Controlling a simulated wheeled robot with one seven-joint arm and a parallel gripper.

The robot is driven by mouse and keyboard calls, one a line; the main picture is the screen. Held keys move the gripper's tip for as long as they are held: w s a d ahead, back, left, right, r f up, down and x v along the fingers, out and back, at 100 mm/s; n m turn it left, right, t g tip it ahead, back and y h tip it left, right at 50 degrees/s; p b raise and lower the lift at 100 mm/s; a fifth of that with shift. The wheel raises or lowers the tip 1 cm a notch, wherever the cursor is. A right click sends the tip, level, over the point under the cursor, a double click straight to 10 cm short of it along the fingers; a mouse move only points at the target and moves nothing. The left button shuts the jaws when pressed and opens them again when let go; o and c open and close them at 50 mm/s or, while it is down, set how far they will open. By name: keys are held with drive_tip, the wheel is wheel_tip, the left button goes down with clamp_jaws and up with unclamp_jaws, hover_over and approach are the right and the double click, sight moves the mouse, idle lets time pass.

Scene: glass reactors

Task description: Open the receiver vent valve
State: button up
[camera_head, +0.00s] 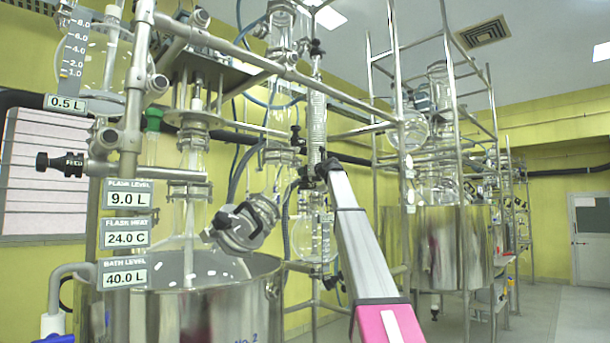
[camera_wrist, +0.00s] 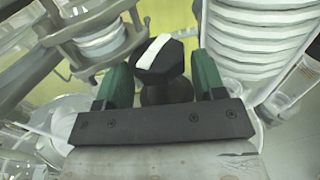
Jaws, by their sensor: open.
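In the wrist view a black faceted valve knob (camera_wrist: 158,62) with a white bar across its top sits between the two green fingers of my gripper (camera_wrist: 163,78). The fingers are apart, one on each side of the knob, with a visible gap on the right. The knob's lower stem is partly hidden by the gripper's dark crossbar. I see no label on this valve. In the head view my gripper (camera_head: 324,168) is small and dark, at the glass column beside the steel frame; the knob cannot be made out clearly there.
In the wrist view a ribbed glass column (camera_wrist: 256,45) stands close at right, and a clamped glass flange (camera_wrist: 100,45) at upper left. In the head view steel frame rails (camera_head: 270,65) and a steel bath (camera_head: 205,310) stand left of my arm. Open floor lies at right.

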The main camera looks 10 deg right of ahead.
drive_tip(key=shift+x, duration=1.05)
drive_tip(key=c, duration=0.6)
drive_tip(key=shift+c, duration=0.2)
drive_tip(key=shift+g+y, duration=0.3)
drive_tip(key=shift+y, duration=0.1)
drive_tip(key=n+g+y, duration=0.3)
drive_tip(key=shift+n+y, duration=0.3)
drive_tip(key=shift+n+g+y, duration=1.1)
drive_tip(key=shift+n+g, duration=0.1)
drive_tip(key=shift+g, duration=0.3)
drive_tip(key=shift+s, duration=0.1)
